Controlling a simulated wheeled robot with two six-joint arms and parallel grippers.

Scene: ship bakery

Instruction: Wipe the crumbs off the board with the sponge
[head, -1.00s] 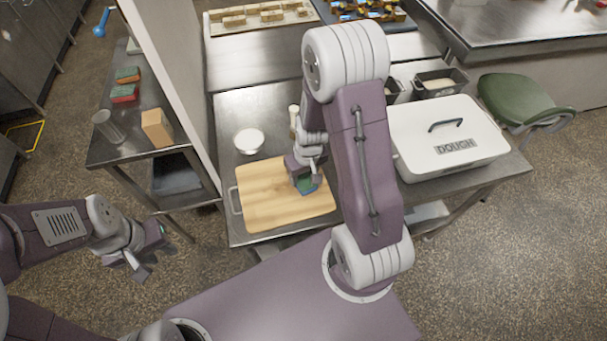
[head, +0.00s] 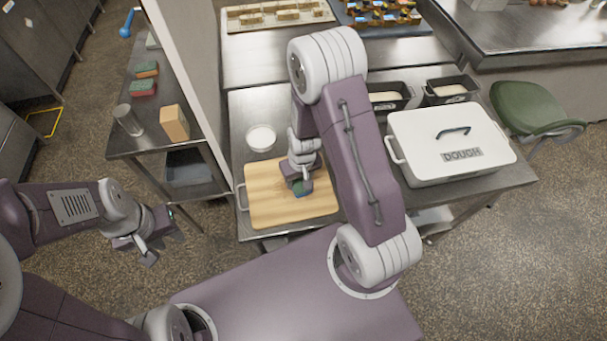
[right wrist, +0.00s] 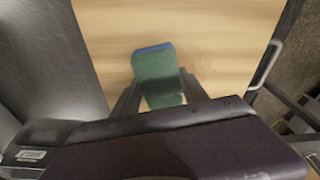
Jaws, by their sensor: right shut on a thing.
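The wooden board (head: 262,208) lies on the steel table; it also fills the upper part of the right wrist view (right wrist: 215,40). My right gripper (head: 299,181) is over the board's right half and is shut on the sponge (right wrist: 157,75), which is green with a blue edge. The sponge (head: 302,189) is at the board's surface, partly hidden by the gripper in the head view; I cannot tell whether it touches. I cannot make out distinct crumbs. My left gripper (head: 164,249) hangs empty over the floor, left of the table, its fingers apart.
A white bowl (head: 261,138) stands behind the board. A white dough box (head: 450,160) with a handled lid stands to the right, with dark tins (head: 453,91) behind it. A partition (head: 190,60) separates a left side table holding a metal cup (head: 128,120) and sponges (head: 143,88).

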